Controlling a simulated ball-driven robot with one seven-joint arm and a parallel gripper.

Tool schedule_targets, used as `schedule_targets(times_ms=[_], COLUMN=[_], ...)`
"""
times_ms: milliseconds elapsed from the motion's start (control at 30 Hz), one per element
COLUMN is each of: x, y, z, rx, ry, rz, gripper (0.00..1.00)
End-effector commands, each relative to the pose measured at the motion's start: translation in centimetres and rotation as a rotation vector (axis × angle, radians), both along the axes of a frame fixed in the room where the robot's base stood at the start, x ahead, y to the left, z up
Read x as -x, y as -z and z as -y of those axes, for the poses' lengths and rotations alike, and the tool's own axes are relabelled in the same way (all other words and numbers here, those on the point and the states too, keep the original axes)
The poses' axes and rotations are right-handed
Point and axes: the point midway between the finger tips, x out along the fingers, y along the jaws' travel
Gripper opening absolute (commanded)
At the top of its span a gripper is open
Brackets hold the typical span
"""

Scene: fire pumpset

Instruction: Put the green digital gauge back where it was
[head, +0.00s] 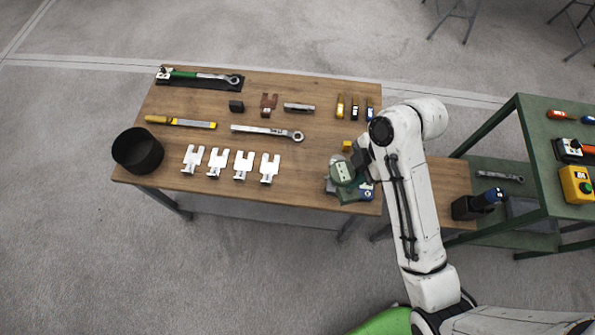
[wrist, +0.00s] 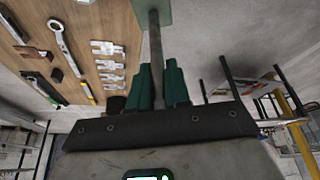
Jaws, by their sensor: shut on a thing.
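The green digital gauge (head: 342,171) shows as a pale green body at the right front end of the wooden table. My gripper (head: 357,164) is beside it and shut on it; my arm hides part of the contact. In the wrist view my gripper (wrist: 158,82) has its dark green fingers on both sides of a narrow grey part, with a pale green piece (wrist: 164,12) of the gauge beyond it. Darker green and blue things sit under and beside the gauge in the head view. I cannot tell whether the gauge touches them.
The wooden table (head: 215,120) holds several white brackets (head: 243,165), a wrench (head: 266,132), a yellow-handled file (head: 180,122) and a black bin (head: 138,151). Several small blocks (head: 355,107) stand at the back right. A green shelf table (head: 540,165) is at the right.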

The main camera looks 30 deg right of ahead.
Motion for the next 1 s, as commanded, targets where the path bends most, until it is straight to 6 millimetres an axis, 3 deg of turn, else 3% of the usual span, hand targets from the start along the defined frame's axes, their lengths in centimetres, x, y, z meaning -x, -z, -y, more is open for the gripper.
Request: schedule_targets(times_ms=[600,1000], x=[-8.0,-11.1], y=[4.4,8.2], z=[-4.2,-5.8], rx=[-0.001,-0.001], ry=[-0.003,0.000], rz=[0.004,0.000], gripper=[0.00,0.00])
